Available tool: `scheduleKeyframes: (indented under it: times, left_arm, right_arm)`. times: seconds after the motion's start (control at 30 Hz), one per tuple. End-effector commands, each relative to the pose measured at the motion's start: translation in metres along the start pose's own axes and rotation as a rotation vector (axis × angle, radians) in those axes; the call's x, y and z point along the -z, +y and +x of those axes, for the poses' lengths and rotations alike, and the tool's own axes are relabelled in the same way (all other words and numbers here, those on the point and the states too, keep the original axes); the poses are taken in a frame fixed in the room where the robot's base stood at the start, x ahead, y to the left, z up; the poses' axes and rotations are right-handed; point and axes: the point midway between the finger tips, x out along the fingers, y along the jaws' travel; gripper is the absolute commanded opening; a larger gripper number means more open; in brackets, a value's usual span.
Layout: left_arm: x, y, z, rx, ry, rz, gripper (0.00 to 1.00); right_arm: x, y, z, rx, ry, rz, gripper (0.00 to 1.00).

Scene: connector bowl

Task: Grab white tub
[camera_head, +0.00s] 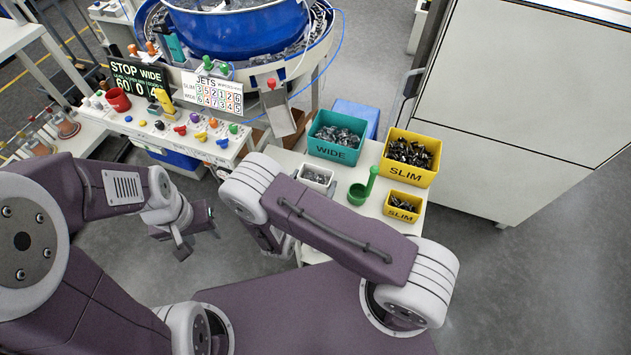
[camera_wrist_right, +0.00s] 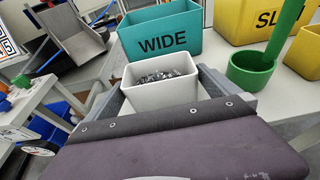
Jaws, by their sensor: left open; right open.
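The white tub (camera_head: 316,176) stands on the small table, holding dark metal parts. It also shows upright in the right wrist view (camera_wrist_right: 163,97). My right gripper (camera_wrist_right: 161,78) is open in that view, with one finger along each side of the tub. I cannot tell whether the fingers touch its walls. In the head view my right forearm hides most of that gripper. My left gripper (camera_head: 197,233) is open and empty, over the floor left of the table.
Behind the tub is the teal WIDE bin (camera_head: 337,136). To the right are a green cup with a tall handle (camera_head: 359,194), a large yellow SLIM bin (camera_head: 409,158) and a small yellow SLIM bin (camera_head: 403,206). A metal chute (camera_head: 281,118) hangs at the back left.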

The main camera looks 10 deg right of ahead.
Motion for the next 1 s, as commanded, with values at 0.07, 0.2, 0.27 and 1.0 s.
scheduleKeyframes:
  times: [0.07, 0.2, 0.27, 1.0]
  left_arm:
    - [0.0, 0.0, 0.002, 0.0, 0.0, 0.0, 0.44]
    - [-0.001, 0.0, 0.009, 0.0, 0.0, 0.0, 0.44]
    - [-0.001, 0.0, 0.011, 0.0, 0.0, 0.0, 0.44]
    - [-0.001, 0.0, 0.01, 0.0, 0.0, 0.0, 0.44]
  right_arm:
    - [-0.002, -0.001, 0.012, 0.006, 0.0, 0.004, 1.0]
    - [-0.004, -0.002, 0.038, 0.007, 0.0, 0.004, 1.0]
    - [-0.004, -0.001, 0.046, 0.006, 0.0, 0.004, 1.0]
    - [-0.01, 0.0, 0.049, 0.002, 0.0, 0.002, 0.48]
